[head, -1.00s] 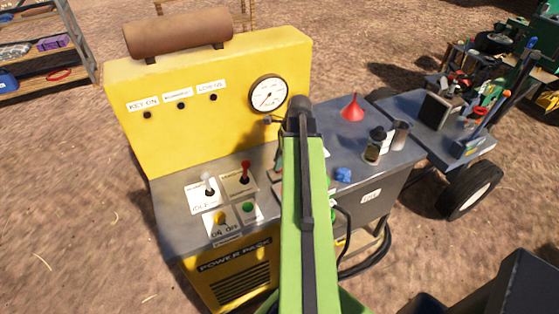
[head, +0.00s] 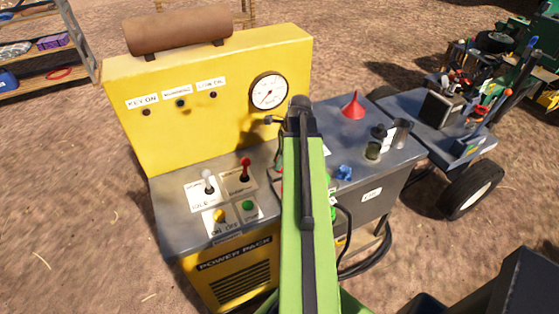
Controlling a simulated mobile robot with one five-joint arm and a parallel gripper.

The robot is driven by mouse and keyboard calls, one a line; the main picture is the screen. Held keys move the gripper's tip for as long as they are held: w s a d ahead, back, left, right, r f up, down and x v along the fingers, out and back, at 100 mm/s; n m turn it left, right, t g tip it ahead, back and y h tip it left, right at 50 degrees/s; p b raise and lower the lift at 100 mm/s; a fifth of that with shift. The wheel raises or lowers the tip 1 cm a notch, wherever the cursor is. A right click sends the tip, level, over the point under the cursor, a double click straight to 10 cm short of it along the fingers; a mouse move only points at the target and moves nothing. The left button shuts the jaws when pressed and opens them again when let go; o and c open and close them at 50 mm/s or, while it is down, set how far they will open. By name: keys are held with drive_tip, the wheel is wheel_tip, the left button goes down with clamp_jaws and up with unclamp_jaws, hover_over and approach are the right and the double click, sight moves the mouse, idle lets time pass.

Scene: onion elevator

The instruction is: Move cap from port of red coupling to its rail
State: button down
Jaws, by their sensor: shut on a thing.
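My green arm rises through the middle of the head view and covers the part of the power pack's (head: 232,256) top just right of the switches. My gripper is hidden behind the arm, so its jaws and anything in them do not show. I cannot make out the red coupling, its port, its rail or the cap. A small blue piece (head: 344,172) lies on the grey top (head: 330,135) just right of the arm. Small green parts show at the arm's right edge, too covered to name.
A yellow panel (head: 215,60) with a gauge (head: 269,91) stands behind the switches (head: 208,182). A red funnel (head: 353,106) and a dark jar (head: 374,146) stand on the grey top. A black hose (head: 365,265) hangs at the front right. A cart (head: 450,125) stands at right.

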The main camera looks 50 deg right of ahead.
drive_tip(key=shift+f+b, duration=0.55)
drive_tip(key=shift+b, duration=0.05)
idle(0.5)
idle(0.5)
drive_tip(key=c, duration=1.1)
unclamp_jaws()
drive_tip(key=o, duration=0.4)
wheel_tip(320, 180, up, 7)
drive_tip(key=p, duration=0.7)
drive_tip(key=shift+r, duration=0.1)
